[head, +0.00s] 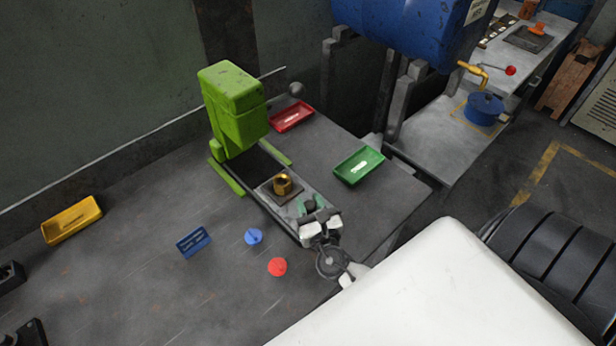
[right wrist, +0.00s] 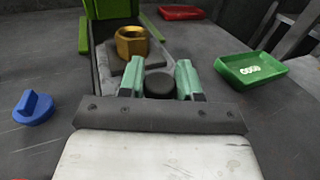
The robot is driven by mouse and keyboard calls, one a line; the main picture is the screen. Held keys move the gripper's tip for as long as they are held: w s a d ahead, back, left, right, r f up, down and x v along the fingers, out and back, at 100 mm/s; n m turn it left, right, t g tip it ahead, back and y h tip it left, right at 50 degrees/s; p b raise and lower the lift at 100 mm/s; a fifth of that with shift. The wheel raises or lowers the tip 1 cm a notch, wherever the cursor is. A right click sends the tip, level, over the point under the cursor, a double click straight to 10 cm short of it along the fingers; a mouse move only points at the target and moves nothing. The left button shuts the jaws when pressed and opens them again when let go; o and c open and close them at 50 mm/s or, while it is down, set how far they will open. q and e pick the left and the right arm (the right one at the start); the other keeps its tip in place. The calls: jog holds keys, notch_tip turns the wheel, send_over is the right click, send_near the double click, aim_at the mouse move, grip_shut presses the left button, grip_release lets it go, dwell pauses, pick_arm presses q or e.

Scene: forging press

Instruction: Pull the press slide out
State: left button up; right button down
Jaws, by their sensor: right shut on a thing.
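The green press (head: 236,105) stands on the table near the wall. Its grey slide (head: 268,190) extends forward from under the press head toward my right gripper. A brass nut-like part (head: 283,184) sits on a square plate on the slide, clear of the press head; it also shows in the right wrist view (right wrist: 132,42). My right gripper (head: 309,207) is at the slide's front end. Its green fingers are shut on the round black knob (right wrist: 159,84), one finger on each side. My left gripper is not recognisable in the head view.
A red tray (head: 291,117) and a green tray (head: 359,166) lie right of the slide. A yellow tray (head: 71,220) is farther left. Dark items touch the left edge.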

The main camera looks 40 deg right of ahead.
jog(key=c, duration=0.8)
grip_release()
jog(key=shift+c, duration=0.2)
pick_arm(q)
jog(key=shift+w, duration=0.35)
pick_arm(e)
jog(key=b+v, duration=0.3)
jog(key=v, duration=0.7)
jog(key=shift+d+f, duration=0.1)
jog(key=shift+f, duration=0.05)
jog(key=shift+s, duration=0.4)
pick_arm(q)
notch_tip(320, 180, down, 3)
jog(key=shift+s+f, duration=0.15)
jog(key=shift+s+a, duration=0.1)
